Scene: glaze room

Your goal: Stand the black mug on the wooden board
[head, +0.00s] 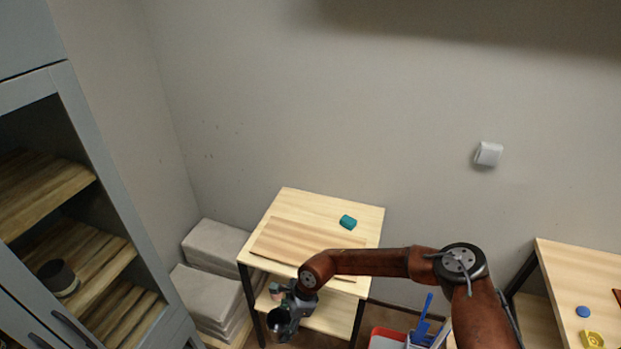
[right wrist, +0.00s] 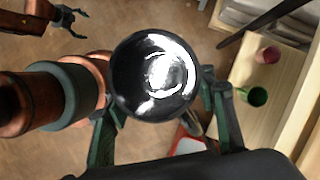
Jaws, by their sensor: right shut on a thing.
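A teal block (head: 348,222) sits at the board's back right. A dark cup (head: 57,277) stands in the open cabinet at left. Grey slabs (head: 205,290) are stacked left of the table.

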